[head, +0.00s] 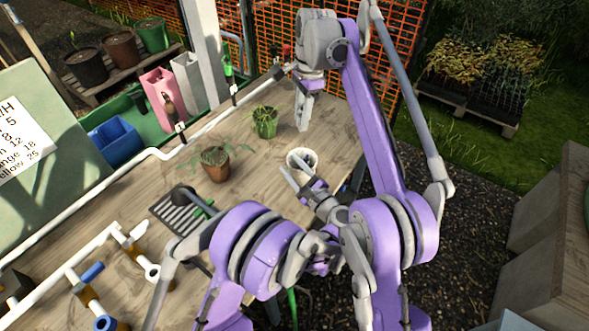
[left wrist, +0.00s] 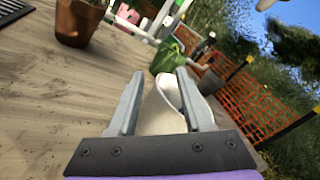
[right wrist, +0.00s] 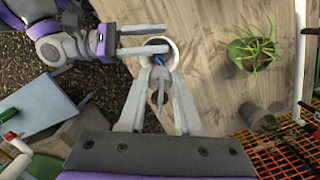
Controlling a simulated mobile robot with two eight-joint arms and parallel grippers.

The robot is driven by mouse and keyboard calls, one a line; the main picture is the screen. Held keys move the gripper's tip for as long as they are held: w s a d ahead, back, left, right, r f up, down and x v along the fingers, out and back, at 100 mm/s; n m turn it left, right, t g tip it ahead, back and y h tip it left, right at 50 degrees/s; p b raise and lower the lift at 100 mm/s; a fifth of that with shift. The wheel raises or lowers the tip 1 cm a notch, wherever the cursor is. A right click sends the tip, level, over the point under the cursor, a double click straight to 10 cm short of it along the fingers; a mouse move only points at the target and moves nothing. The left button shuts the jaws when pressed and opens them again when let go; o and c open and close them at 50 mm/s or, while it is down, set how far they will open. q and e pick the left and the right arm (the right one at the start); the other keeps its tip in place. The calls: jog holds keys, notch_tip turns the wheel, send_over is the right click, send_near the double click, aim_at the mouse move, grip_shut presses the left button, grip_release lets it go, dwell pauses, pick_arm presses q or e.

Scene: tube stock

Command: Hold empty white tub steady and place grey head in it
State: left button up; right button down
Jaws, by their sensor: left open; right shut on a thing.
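The white tub (head: 302,157) stands upright on the wooden bench near its right edge. My left gripper (head: 303,180) is open, with its fingers either side of the tub, as the left wrist view shows the tub (left wrist: 162,108) between both fingers. I cannot tell whether they touch it. My right gripper (right wrist: 155,118) is shut on the grey head (right wrist: 158,88) and holds it above the tub (right wrist: 163,45), its far end overlapping the opening. Something blue (right wrist: 157,62) shows at the opening; I cannot tell whether it belongs to the head or lies in the tub.
A green potted plant (head: 264,121) stands behind the tub, and a brown potted plant (head: 215,162) to its left. A dark slatted tray (head: 178,208) lies on the bench. A white pipe (head: 130,164) runs along the bench. Orange mesh fence (head: 285,35) stands behind.

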pick_arm(q)
jog(key=shift+s, duration=0.1)
grip_shut()
pick_arm(e)
jog(key=shift+s, duration=0.1)
pick_arm(q)
jog(key=shift+f, duration=0.15)
pick_arm(e)
send_near(301, 150)
jog(key=shift+s+a+f, duration=0.25)
jog(key=shift+s+f, duration=1)
jog(key=shift+s+a+f, duration=0.25)
jog(key=shift+s+f, duration=0.95)
jog(key=shift+f, duration=0.05)
jog(key=c, duration=0.5)
grip_release()
jog(key=shift+f, duration=0.1)
jog(key=r, duration=0.8)
jog(key=d+r, duration=0.1)
jog(key=r, duration=0.3)
jog(key=shift+w+d, duration=0.1)
jog(key=shift+w, duration=0.05)
